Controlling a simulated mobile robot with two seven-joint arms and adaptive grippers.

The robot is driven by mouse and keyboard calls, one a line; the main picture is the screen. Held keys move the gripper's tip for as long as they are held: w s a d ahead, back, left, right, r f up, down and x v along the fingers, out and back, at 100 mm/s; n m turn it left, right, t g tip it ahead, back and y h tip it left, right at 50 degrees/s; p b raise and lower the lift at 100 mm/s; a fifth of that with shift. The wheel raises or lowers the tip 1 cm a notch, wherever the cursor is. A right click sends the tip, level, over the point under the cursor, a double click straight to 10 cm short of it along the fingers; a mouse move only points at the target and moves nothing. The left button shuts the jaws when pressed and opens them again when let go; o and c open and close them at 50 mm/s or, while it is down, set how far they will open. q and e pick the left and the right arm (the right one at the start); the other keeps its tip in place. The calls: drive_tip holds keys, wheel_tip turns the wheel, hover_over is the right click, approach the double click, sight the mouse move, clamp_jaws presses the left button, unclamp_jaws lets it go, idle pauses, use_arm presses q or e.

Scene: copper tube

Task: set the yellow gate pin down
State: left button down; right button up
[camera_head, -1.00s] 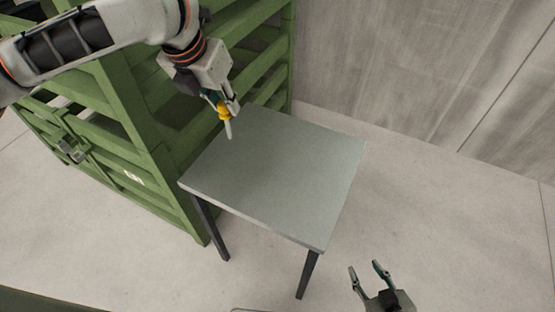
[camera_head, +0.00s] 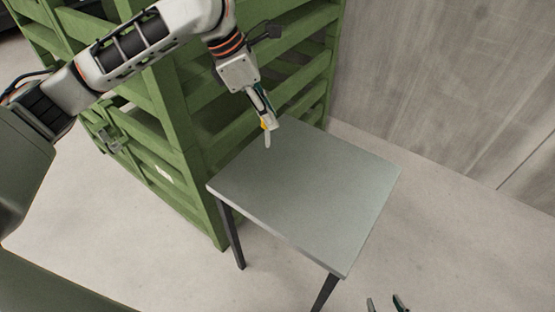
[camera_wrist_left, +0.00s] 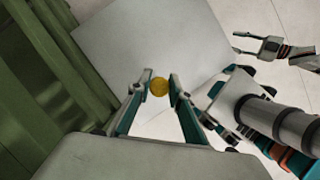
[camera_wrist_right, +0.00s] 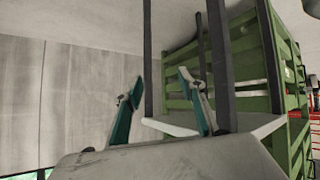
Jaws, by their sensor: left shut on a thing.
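The yellow gate pin is held in my left gripper (camera_head: 268,119); its yellow head (camera_wrist_left: 159,87) shows between the two fingertips in the left wrist view. In the head view, its pale shaft (camera_head: 267,140) points down over the far left part of the grey table (camera_head: 310,195). I cannot tell whether the shaft's tip touches the table. My right gripper (camera_head: 385,302) is at the bottom edge of the head view, in front of the table. In the right wrist view its fingers (camera_wrist_right: 158,90) are apart with nothing between them.
A green slatted crate (camera_head: 180,110) stands close along the table's left side. A grey panelled wall (camera_head: 440,90) rises behind. The tabletop is otherwise bare. The floor (camera_head: 450,240) right of the table is clear.

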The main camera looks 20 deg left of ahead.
use_arm(q)
wheel_tip(320, 180, down, 9)
drive_tip(key=shift+f+b, duration=0.2)
drive_tip(key=shift+b, duration=0.8)
drive_tip(key=shift+f, duration=0.3)
wheel_tip(320, 180, down, 4)
drive_tip(key=shift+f+b, duration=0.1)
drive_tip(key=shift+b, duration=0.55)
drive_tip(key=c, duration=1.8)
unclamp_jaws()
drive_tip(key=shift+c, duration=0.2)
use_arm(e)
drive_tip(key=shift+w+d+f, duration=0.1)
drive_tip(key=shift+d+f, duration=0.1)
drive_tip(key=shift+f, duration=0.3)
drive_tip(key=shift+w+d+f, duration=0.1)
drive_tip(key=shift+d+f, duration=0.05)
drive_tip(key=shift+f, duration=0.3)
drive_tip(key=shift+f, duration=0.1)
